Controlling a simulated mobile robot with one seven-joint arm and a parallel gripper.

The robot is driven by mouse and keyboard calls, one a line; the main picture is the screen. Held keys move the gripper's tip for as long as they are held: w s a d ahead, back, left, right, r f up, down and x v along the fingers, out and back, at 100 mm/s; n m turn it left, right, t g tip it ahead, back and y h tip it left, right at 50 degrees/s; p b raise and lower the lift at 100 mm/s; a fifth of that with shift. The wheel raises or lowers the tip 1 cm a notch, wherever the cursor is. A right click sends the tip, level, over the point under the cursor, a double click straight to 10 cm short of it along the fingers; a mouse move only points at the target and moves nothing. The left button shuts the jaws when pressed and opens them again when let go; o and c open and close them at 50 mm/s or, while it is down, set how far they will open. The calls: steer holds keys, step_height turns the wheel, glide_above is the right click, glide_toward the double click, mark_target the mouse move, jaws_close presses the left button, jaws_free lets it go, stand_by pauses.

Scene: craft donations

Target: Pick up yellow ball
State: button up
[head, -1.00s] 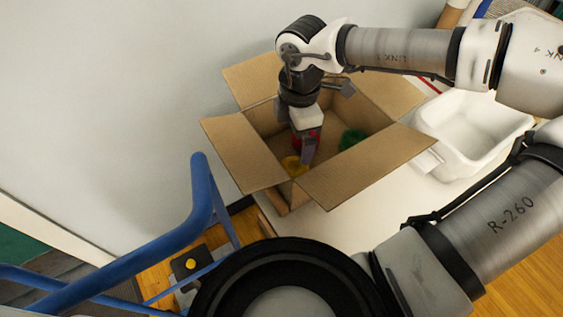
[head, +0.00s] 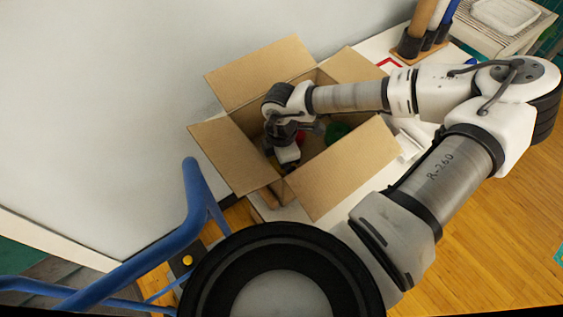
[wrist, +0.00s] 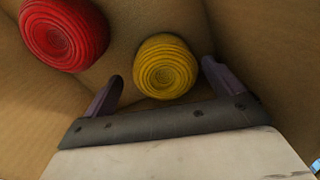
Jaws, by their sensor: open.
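The yellow ball (wrist: 165,67), with a ridged, wound surface, lies in the cardboard box (head: 337,170). In the wrist view it sits just ahead of my gripper (wrist: 160,80), roughly between the two open fingers, nearer the right one. I cannot tell whether either finger touches it. My gripper (head: 284,165) is down inside the box in the head view, where it hides the yellow ball. The gripper is open and empty.
A red ball (wrist: 64,32) lies left of the yellow one. A green ball (head: 338,132) is at the box's right side. The open flaps and walls surround my gripper closely. Upright rolls (head: 425,28) stand in a holder at the back.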

steer(key=shift+f, duration=0.3)
steer(key=c, duration=1)
steer(key=shift+r, duration=0.1)
steer(key=shift+c, duration=0.2)
